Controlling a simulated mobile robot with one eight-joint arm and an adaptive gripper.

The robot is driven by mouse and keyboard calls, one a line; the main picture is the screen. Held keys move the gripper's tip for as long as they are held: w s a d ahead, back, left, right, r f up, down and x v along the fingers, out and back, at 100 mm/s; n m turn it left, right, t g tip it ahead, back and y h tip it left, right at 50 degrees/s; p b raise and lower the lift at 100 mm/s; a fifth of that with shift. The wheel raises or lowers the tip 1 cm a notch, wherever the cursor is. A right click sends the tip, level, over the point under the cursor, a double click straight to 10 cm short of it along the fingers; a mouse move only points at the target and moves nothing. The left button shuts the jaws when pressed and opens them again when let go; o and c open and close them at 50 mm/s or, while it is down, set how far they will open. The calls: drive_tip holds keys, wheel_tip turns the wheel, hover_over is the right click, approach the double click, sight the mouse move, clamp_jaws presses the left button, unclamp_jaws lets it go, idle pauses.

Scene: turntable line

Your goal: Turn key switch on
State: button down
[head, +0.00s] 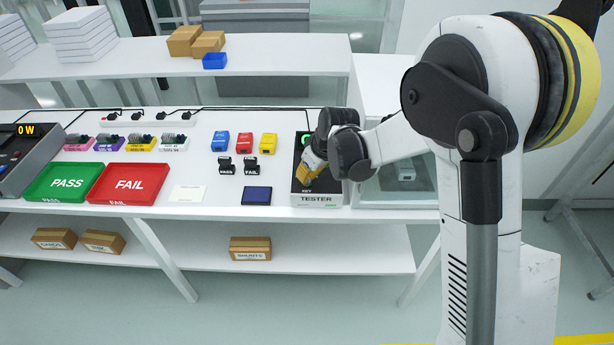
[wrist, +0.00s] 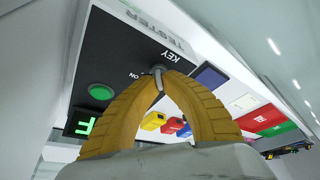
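The tester (head: 318,199) stands at the right end of the white bench, a box with a black top and a white front. In the wrist view its black panel (wrist: 112,55) carries a small metallic key switch (wrist: 157,70) beside the words KEY and ON. My gripper (head: 304,181) is over the tester's front part. In the wrist view my yellow fingertips (wrist: 160,86) come together at the key, with its metal part showing between and just beyond them. The fingers hide part of the switch, and its exact angle is hard to tell.
The tester panel also has a green round button (wrist: 101,91) and a lit green display (wrist: 82,125). A dark blue pad (head: 257,195), two stamps (head: 238,165) and coloured blocks (head: 244,142) lie left of the tester. Red FAIL (head: 128,184) and green PASS (head: 64,183) trays are farther left.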

idle(0.5)
drive_tip(key=m+h, duration=0.1)
drive_tip(key=m, duration=0.2)
drive_tip(key=shift+m+t, duration=0.4)
drive_tip(key=m+h, duration=0.1)
drive_tip(key=m, duration=0.1)
drive_tip(key=m+h, duration=0.1)
drive_tip(key=m, duration=0.1)
drive_tip(key=shift+m+t+b, duration=0.3)
drive_tip(key=m+h, duration=0.1)
drive_tip(key=m, duration=0.3)
drive_tip(key=shift+m+h, duration=0.3)
drive_tip(key=shift+h, duration=0.1)
drive_tip(key=shift+m+g+h, duration=0.5)
drive_tip(key=shift+m+g, duration=0.1)
drive_tip(key=shift+m, duration=1.3)
